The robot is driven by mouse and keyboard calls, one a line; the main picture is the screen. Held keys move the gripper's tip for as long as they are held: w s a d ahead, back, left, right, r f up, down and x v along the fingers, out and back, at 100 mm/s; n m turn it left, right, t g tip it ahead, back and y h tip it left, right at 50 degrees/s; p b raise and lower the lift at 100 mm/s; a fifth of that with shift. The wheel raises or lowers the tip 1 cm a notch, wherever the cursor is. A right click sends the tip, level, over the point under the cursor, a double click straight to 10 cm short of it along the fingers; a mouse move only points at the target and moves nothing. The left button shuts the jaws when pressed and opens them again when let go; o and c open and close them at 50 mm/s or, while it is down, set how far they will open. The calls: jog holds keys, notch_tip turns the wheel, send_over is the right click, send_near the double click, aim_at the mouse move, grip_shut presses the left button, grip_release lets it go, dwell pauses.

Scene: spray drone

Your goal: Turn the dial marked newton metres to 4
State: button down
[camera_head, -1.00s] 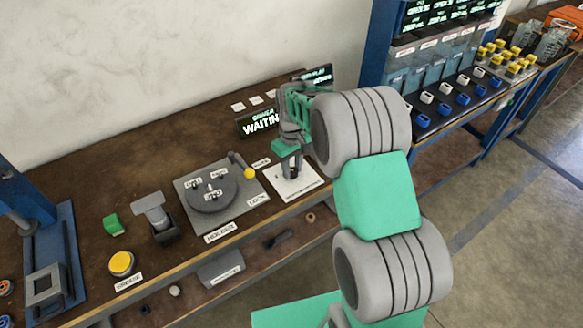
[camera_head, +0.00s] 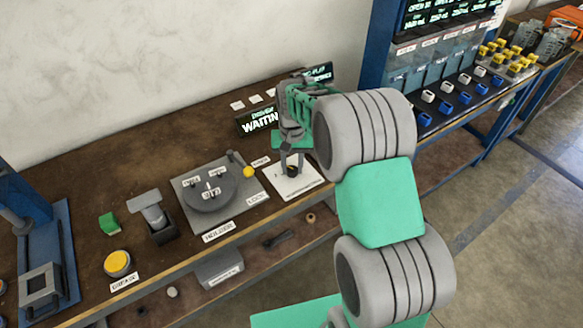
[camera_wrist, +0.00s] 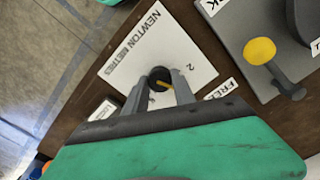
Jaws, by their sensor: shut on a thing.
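The newton metres dial is a small dark round knob (camera_wrist: 160,73) with a yellow mark, on a white square plate (camera_wrist: 187,52) lettered NEWTON METRES. A "2" is printed on the plate beside the knob; other numbers are hidden or not readable. My gripper (camera_wrist: 163,80) is shut on the knob, one finger on each side. Which number the yellow mark points at, I cannot tell. In the head view the plate (camera_head: 308,181) lies at the bench's front edge, with my gripper (camera_head: 292,168) coming down over it from above.
Left of the plate is a grey holder plate (camera_head: 183,190) with a round disc and a yellow-knobbed lever (camera_head: 248,171). A lit screen (camera_head: 259,121) reading WAITING stands behind. A yellow button (camera_head: 117,263) is at the front left. A parts rack stands at the right.

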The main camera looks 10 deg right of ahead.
aim_at(292, 168)
jog(key=shift+m+b, duration=0.3)
jog(key=shift+m, duration=1.8)
jog(key=c, duration=1)
grip_release()
jog(key=shift+c, duration=0.2)
notch_tip(292, 168, up, 8)
jog(key=shift+f+b, duration=0.1)
jog(key=shift+b, duration=0.4)
